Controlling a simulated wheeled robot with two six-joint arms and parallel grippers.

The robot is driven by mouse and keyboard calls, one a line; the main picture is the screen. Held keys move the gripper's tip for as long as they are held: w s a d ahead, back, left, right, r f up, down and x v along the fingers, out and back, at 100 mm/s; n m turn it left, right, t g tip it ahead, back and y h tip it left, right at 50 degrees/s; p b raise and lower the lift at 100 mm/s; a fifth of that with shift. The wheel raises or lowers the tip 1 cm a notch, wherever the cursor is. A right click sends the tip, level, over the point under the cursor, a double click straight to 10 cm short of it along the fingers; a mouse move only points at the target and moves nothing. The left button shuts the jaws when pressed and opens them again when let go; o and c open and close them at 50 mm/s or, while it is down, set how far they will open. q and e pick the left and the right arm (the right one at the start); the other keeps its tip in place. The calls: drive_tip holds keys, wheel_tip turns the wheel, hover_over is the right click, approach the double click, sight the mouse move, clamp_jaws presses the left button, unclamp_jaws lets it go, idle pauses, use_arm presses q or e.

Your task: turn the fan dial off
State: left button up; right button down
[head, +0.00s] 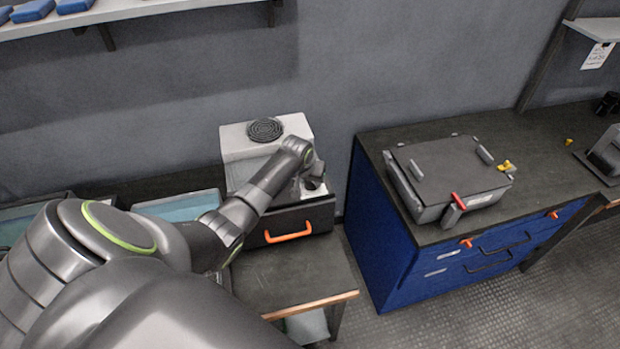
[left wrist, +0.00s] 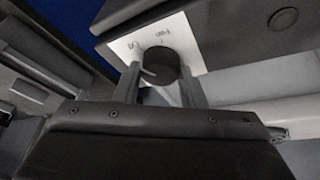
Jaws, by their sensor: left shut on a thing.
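The fan dial (left wrist: 158,66) is a dark round knob on a white plate (left wrist: 124,43) with small lettering, seen in the left wrist view. My left gripper (left wrist: 160,80) has one finger on each side of the dial and is shut on it. In the head view my left gripper (head: 313,182) is at the front right of a white box (head: 240,142) with a round black grille (head: 265,130) on top. There my arm and gripper hide the dial. The dial's exact setting is hard to read. My right gripper is not in view.
Below the white box is a dark drawer front with an orange handle (head: 288,232). A dark bench top (head: 290,270) lies in front of it. To the right, a blue cabinet (head: 385,240) carries a grey lidded case (head: 450,170) with a red latch. Floor shows between them.

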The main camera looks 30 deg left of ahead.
use_arm(q)
drive_tip(key=shift+w+r, duration=0.1)
drive_tip(key=o, duration=1)
drive_tip(key=b+v, duration=0.2)
drive_tip(key=v, duration=1.5)
drive_tip(key=shift+r, duration=0.1)
